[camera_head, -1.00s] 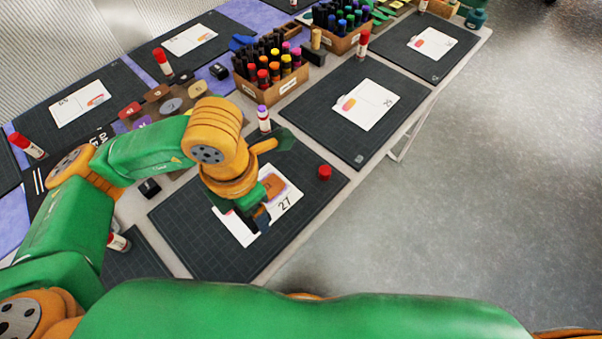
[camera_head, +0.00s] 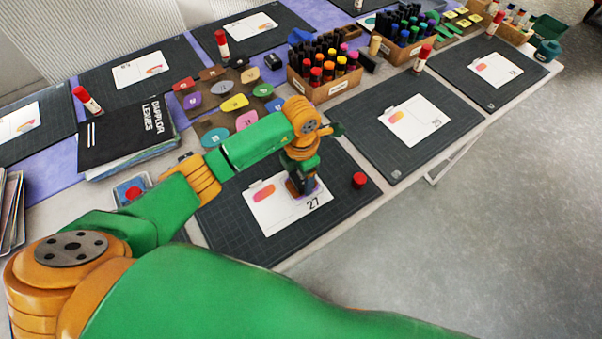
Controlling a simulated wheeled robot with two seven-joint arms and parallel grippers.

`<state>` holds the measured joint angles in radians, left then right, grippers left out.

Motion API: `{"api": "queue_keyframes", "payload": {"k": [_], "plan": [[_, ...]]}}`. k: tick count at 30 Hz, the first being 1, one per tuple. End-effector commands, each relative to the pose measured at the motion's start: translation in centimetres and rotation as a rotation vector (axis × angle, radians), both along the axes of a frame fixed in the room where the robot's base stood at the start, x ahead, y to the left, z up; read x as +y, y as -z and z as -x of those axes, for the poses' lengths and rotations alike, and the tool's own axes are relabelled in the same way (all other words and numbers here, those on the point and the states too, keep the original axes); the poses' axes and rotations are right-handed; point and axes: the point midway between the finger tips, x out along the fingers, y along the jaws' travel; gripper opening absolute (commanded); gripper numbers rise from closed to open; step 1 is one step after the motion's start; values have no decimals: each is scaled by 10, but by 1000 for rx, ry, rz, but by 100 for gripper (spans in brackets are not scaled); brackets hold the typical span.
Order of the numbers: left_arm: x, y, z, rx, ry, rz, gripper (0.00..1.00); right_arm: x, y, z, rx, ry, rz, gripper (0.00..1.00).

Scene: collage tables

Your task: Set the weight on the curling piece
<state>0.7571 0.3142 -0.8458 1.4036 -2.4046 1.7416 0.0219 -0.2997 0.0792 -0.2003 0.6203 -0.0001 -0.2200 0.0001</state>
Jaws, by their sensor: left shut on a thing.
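My left gripper (camera_head: 302,190) points down over the right part of the white card marked 27 (camera_head: 284,218). It is shut on a small dark block, apparently the weight, mostly hidden by the fingers. A lilac edge of a paper piece (camera_head: 318,188) shows beside the fingertips, apparently the curling piece; the gripper covers most of it. I cannot tell whether the block touches it. A pink-orange piece (camera_head: 263,193) lies on the card's left part. My right gripper is not in view.
The card lies on a dark cutting mat (camera_head: 245,235). A red cap (camera_head: 359,180) stands right of the card. A neighbouring mat (camera_head: 440,150) holds another card.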

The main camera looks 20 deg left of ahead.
Motion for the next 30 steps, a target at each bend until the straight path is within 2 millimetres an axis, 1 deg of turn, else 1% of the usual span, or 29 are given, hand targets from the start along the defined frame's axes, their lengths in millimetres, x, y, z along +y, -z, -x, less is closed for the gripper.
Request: {"api": "queue_keyframes", "payload": {"k": [6,9,10,13,20,23,24,26,29,30], "plan": [[0,1,-1,-3,0,1,0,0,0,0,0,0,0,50],[0,4,-1,-3,0,1,0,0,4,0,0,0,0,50],[0,5,0,-2,0,1,72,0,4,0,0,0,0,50],[0,3,0,-2,0,1,99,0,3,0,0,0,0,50],[0,3,0,-2,-1,1,100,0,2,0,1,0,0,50],[0,-2,0,-2,-1,1,100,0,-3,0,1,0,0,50],[0,-4,-1,-4,0,2,100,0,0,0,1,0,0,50],[0,-14,-1,-7,-1,2,100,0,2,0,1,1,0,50],[0,-38,-2,-10,0,2,100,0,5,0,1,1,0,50],[0,-49,-2,-10,0,1,100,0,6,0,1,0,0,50]]}}
